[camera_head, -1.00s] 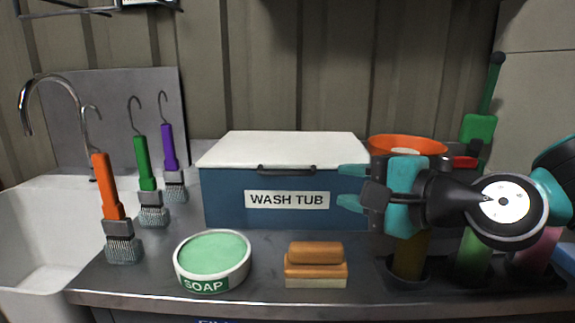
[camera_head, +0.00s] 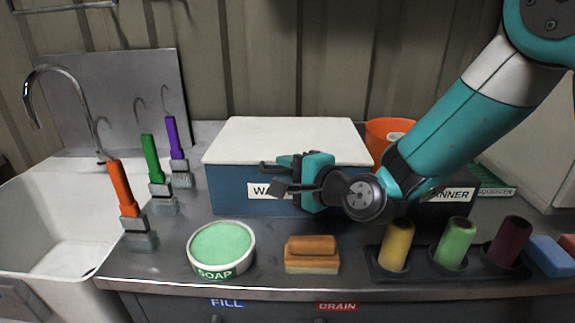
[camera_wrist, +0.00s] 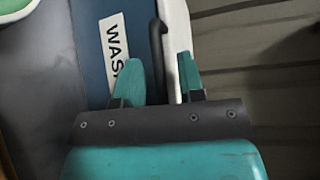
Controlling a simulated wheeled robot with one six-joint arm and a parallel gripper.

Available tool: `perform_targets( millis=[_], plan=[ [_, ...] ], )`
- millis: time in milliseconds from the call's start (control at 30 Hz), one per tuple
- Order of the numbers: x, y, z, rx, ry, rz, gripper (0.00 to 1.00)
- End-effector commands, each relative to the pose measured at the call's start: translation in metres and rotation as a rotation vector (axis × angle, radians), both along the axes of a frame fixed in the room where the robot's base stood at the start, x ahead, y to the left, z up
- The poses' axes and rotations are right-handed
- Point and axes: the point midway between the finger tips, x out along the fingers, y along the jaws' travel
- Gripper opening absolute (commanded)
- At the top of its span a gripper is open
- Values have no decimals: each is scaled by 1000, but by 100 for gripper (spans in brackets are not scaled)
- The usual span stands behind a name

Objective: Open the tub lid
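The wash tub (camera_head: 226,190) is a blue box with a white lid (camera_head: 285,138), standing on the counter. The lid lies flat and closed. The dark lid handle (camera_wrist: 157,38) runs along the lid's front edge in the wrist view; in the head view my gripper mostly covers it. My gripper (camera_head: 276,178) is at the tub's front, level with the handle. In the wrist view my gripper (camera_wrist: 160,78) is open, with its teal fingers either side of the handle's near end. I cannot tell whether either finger touches it.
A soap bowl (camera_head: 221,245) and a wooden brush (camera_head: 312,255) stand in front of the tub. Yellow (camera_head: 396,245), green and maroon rollers stand in a rack at right. An orange bucket (camera_head: 378,135) is behind my arm. A sink (camera_head: 60,220) and hanging brushes are at left.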

Motion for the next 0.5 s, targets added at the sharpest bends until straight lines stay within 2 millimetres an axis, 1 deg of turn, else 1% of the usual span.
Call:
perform_targets(
  millis=[267, 300, 367, 400, 433, 467, 500],
  plan=[
    [2, 2, -1, 1, 1, -1, 36],
    [2, 1, -1, 1, 1, -1, 34],
    [2, 1, -1, 1, 1, -1, 20],
    [2, 1, -1, 1, 1, -1, 11],
    [2, 1, 0, 1, 1, -1, 4],
    [2, 1, 0, 1, 1, -1, 0],
    [2, 1, -1, 1, 1, -1, 0]
  ],
)
